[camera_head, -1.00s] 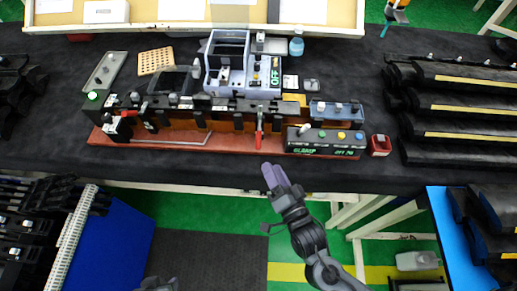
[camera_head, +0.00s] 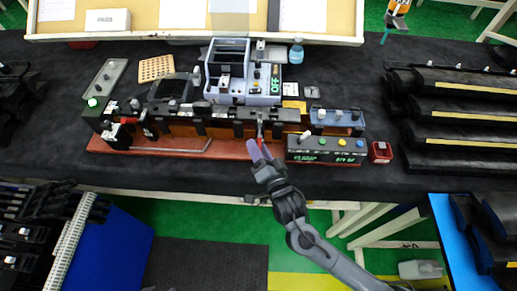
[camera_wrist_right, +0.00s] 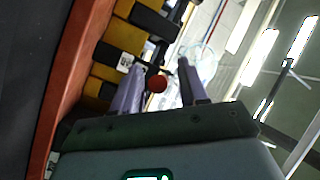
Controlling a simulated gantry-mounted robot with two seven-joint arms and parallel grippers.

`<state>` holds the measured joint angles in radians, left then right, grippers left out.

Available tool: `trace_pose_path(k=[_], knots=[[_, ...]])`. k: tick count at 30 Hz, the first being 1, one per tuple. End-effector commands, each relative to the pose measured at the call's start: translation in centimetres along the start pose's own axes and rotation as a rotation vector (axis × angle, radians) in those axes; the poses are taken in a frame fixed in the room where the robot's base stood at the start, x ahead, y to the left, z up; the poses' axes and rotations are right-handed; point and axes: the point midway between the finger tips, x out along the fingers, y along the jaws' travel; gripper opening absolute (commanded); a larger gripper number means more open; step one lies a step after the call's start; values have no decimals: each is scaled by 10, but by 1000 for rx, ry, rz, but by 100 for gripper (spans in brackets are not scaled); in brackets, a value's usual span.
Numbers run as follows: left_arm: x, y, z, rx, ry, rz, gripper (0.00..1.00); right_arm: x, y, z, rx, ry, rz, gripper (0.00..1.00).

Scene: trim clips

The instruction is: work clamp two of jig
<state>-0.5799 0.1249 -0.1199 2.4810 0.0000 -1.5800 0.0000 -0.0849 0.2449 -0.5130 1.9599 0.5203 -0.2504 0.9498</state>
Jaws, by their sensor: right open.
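The jig (camera_head: 215,148) is a long red-brown base with a row of dark blocks, on the black-topped bench. A clamp with a red handle (camera_head: 128,121) is at its left end. Another clamp (camera_head: 260,128) is at the middle right; its handle is mostly hidden by my right gripper (camera_head: 255,152) in the head view. In the right wrist view, the handle's round red tip (camera_wrist_right: 157,84) shows between the two purple fingers of my open right gripper (camera_wrist_right: 157,90). I cannot tell whether either finger touches it. My left gripper is out of view.
A control box (camera_head: 327,146) with lit green text and coloured buttons sits right of the right gripper. A small red box (camera_head: 381,152) is beyond it. A grey fixture (camera_head: 243,88) stands behind the jig. Long black trim parts (camera_head: 460,120) lie at right.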

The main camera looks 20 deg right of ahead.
Motion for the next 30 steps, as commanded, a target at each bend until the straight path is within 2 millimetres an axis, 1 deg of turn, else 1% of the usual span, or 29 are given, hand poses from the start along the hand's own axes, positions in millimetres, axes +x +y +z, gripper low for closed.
trace_pose_path(k=[7,8,15,16,25,30], knots=[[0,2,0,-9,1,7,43,0,0,0,0,-1,0,43],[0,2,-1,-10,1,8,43,0,0,0,0,-1,0,40],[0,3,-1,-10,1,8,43,0,0,0,0,0,0,3],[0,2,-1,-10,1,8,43,0,0,0,0,0,0,0],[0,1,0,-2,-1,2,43,0,0,0,0,-1,1,0],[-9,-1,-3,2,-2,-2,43,0,-4,-3,10,-12,16,0]])
